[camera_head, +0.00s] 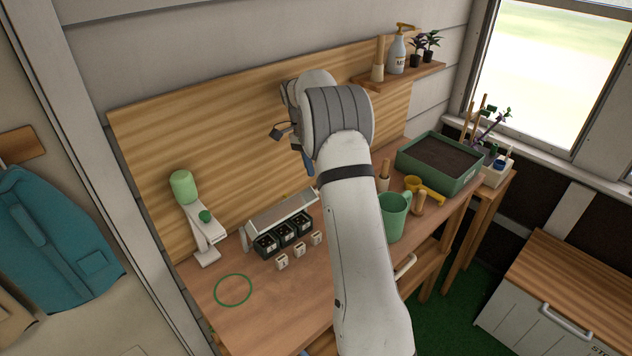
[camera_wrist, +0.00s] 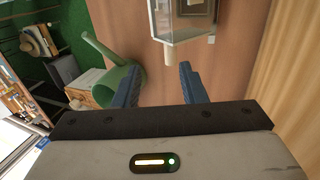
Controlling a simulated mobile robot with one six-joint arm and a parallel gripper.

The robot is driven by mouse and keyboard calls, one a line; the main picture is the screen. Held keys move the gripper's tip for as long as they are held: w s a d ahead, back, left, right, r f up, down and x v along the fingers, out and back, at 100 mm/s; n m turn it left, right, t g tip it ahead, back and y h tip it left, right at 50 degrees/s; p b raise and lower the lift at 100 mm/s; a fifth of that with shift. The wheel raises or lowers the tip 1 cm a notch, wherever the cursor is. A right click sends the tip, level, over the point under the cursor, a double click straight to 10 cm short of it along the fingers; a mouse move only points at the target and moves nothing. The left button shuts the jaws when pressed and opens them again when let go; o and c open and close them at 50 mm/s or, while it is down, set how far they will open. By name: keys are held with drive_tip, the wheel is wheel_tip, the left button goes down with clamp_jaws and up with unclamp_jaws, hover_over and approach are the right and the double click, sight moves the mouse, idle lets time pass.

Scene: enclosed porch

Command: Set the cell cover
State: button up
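A clear cover with pale edges (camera_head: 278,212) stands tilted behind a row of three black cells (camera_head: 284,239) on the wooden bench. In the wrist view a clear box-like part, seemingly this cover (camera_wrist: 184,22), shows at the top, with a small pale knob (camera_wrist: 169,53) on its near side. My gripper (camera_wrist: 157,86) is open, its two blue fingers apart and empty. The knob lies ahead of the fingers, nearer the right one, and looks untouched. In the head view my arm hides most of the gripper; only a bit of blue finger shows above the bench.
Small white tags (camera_head: 299,250) stand before the cells. A green can (camera_head: 393,215) stands right of them, with a soil tray (camera_head: 441,160) beyond. A white stand with a green top (camera_head: 199,225) is at left. A green ring (camera_head: 233,290) marks clear bench at front left.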

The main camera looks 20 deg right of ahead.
drive_tip(key=shift+r+b, duration=0.3)
drive_tip(key=shift+r, duration=2.35)
drive_tip(key=shift+c, duration=0.2)
